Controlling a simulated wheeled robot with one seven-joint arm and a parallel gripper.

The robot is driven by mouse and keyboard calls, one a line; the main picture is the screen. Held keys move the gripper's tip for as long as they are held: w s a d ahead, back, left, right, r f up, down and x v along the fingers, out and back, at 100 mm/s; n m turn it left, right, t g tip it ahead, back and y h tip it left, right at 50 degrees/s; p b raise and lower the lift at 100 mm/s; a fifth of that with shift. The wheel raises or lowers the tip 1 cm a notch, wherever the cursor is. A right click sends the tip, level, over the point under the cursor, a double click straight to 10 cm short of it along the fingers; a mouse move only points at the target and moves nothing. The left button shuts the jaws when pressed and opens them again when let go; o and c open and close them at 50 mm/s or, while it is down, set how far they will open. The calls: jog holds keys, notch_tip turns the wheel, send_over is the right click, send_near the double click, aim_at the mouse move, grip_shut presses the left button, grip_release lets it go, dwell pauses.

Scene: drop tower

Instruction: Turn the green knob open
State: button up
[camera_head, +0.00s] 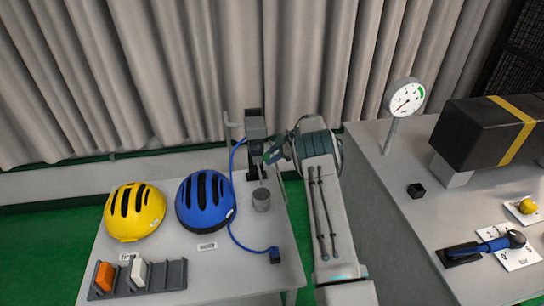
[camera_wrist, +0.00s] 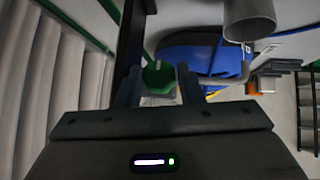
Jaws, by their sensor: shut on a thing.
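The green knob (camera_wrist: 159,74) shows in the wrist view between the two dark fingers of my gripper (camera_wrist: 160,84), which is shut on it. In the head view my gripper (camera_head: 270,153) reaches left to a dark upright post (camera_head: 255,127) at the back right of the left table. The knob's grip is largely hidden there by my gripper and arm. How far the knob is turned cannot be told.
Blue (camera_head: 205,201) and yellow (camera_head: 135,212) helmets lie to the left. A gauge (camera_head: 404,97) stands on the right table (camera_head: 400,215). My arm crosses between the tables.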

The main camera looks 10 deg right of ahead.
jog(key=shift+a+r, duration=0.15)
jog(key=o, duration=1)
jog(key=shift+w+a, duration=0.1)
jog(key=shift+a, duration=0.05)
jog(key=shift+c, duration=0.2)
jog(key=b+v, duration=0.3)
jog(key=v, duration=1)
jog(key=shift+d+r+b, duration=0.2)
jog(key=shift+d+b, duration=0.15)
jog(key=shift+b, duration=0.05)
